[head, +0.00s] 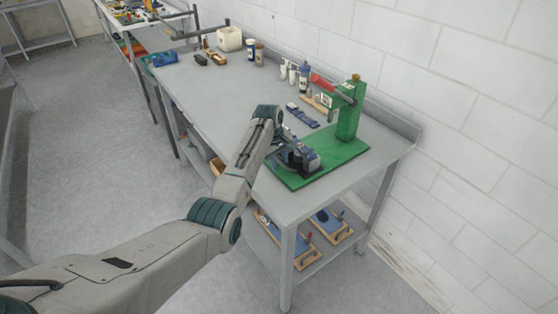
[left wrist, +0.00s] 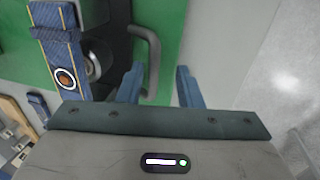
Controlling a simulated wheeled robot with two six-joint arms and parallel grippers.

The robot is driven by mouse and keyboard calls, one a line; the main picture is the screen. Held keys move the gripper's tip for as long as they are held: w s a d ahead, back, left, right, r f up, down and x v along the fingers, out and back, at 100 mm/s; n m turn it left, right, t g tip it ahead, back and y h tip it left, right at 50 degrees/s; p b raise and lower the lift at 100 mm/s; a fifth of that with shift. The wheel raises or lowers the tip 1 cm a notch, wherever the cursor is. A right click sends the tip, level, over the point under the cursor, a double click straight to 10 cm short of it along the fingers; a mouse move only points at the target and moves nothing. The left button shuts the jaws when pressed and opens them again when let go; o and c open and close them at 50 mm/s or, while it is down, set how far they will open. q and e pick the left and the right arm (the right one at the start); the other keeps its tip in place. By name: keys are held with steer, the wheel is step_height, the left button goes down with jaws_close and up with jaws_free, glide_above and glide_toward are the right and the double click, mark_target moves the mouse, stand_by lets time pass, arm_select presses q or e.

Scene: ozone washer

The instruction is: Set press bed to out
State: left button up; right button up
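The green press (head: 350,112) stands on a green base plate (head: 325,168) at the table's near right end. The dark press bed (left wrist: 112,42) shows in the left wrist view, with a blue strap-like piece (left wrist: 62,45) on it. A grey U-shaped handle (left wrist: 153,55) sticks out from the bed's side. My left gripper (left wrist: 160,82) is open, its blue fingers either side of the handle's bar in the picture. I see no clear contact. In the head view my left gripper (head: 298,160) covers much of the bed. My right gripper is in neither view.
The grey table (head: 215,100) has a raised back edge by the wall. Blue pieces (head: 302,116), small bottles (head: 290,72) and a white container (head: 229,38) stand along its back. Wooden-framed boards (head: 300,248) lie on the lower shelf. The table's front middle is clear.

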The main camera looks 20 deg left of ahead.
arm_select(q)
steer(key=shift+r, duration=0.5)
step_height(320, 180, up, 10)
steer(key=s+a+b, duration=0.1)
steer(key=b, duration=0.2)
steer(key=shift+s+a+f, duration=0.2)
steer(key=shift+s, duration=0.15)
steer(key=shift+f, duration=0.1)
